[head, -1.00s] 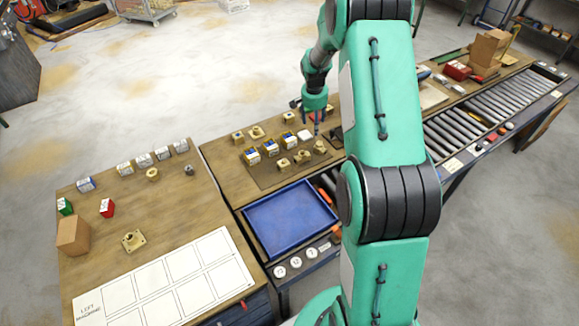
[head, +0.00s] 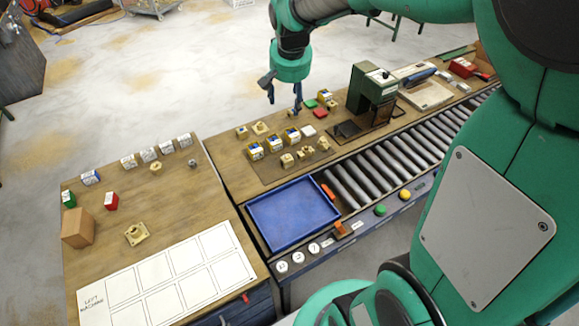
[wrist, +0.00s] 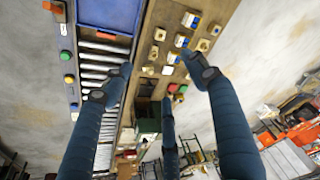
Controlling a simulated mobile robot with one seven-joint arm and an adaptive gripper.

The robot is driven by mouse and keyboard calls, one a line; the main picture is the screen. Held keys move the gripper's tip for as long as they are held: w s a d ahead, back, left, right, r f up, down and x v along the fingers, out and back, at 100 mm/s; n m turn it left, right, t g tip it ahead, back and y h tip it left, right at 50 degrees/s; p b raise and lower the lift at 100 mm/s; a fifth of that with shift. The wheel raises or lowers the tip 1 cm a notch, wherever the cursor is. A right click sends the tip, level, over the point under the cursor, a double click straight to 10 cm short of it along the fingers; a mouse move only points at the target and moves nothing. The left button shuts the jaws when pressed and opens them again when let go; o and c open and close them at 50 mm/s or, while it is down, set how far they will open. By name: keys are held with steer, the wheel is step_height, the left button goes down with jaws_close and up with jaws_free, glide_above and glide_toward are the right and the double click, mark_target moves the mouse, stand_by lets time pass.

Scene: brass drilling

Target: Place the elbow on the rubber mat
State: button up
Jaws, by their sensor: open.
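More brass fittings (head: 242,132) and (head: 260,127) stand beyond the mat's far edge. They are too small to tell which is the elbow. My gripper (head: 284,108) is open and empty above the far side of the bench. In the wrist view its fingers (wrist: 160,85) are spread, with boxes and brass fittings (wrist: 160,34) beyond them.
A blue tray (head: 260,235) is in front of the mat. A green machine (head: 372,92) stands right of it, beside a roller conveyor (head: 385,155). The left bench holds a cardboard box (head: 78,227), a brass flange (head: 137,234) and a marked white sheet (head: 240,262).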

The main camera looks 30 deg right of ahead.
steer(key=s+a+r+n, duration=0.1)
steer(key=s+a+n, duration=0.1)
steer(key=s+a, duration=0.3)
steer(key=s+a+r+n+t+y, duration=0.1)
steer(key=s+a, duration=0.4)
steer(key=s, duration=0.7)
steer(key=s+a+r+n+t, duration=0.1)
steer(key=s+a+r+n, duration=0.1)
steer(key=s+a, duration=0.3)
steer(key=s+r, duration=0.1)
steer(key=s, duration=0.3)
steer(key=shift+s+r+n, duration=0.2)
steer(key=shift+s+n, duration=0.1)
steer(key=shift+n, duration=0.1)
steer(key=shift+f, duration=0.1)
step_height(320, 180, down, 4)
steer(key=b, duration=0.4)
